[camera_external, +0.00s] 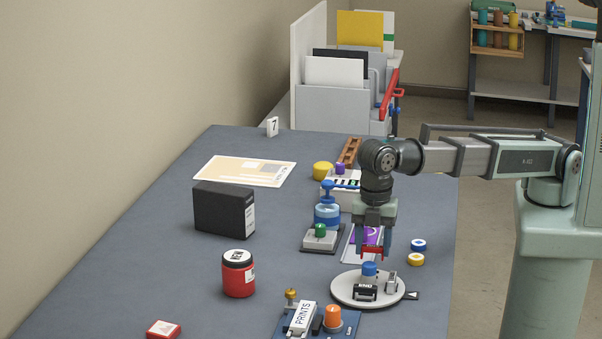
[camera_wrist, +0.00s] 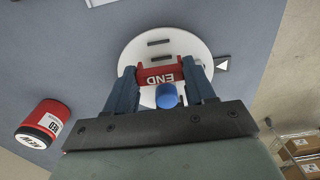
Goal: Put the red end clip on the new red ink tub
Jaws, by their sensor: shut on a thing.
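My gripper (camera_external: 373,250) is shut on the red end clip (camera_external: 372,252), held above the round white stand. In the wrist view, the clip (camera_wrist: 158,78), marked END, sits between the two blue fingers (camera_wrist: 162,85). The new red ink tub (camera_external: 238,275) stands upright on the table, left of my gripper and apart from it. It has a dark lid with a white label reading NEW. The tub also shows at the lower left of the wrist view (camera_wrist: 40,125).

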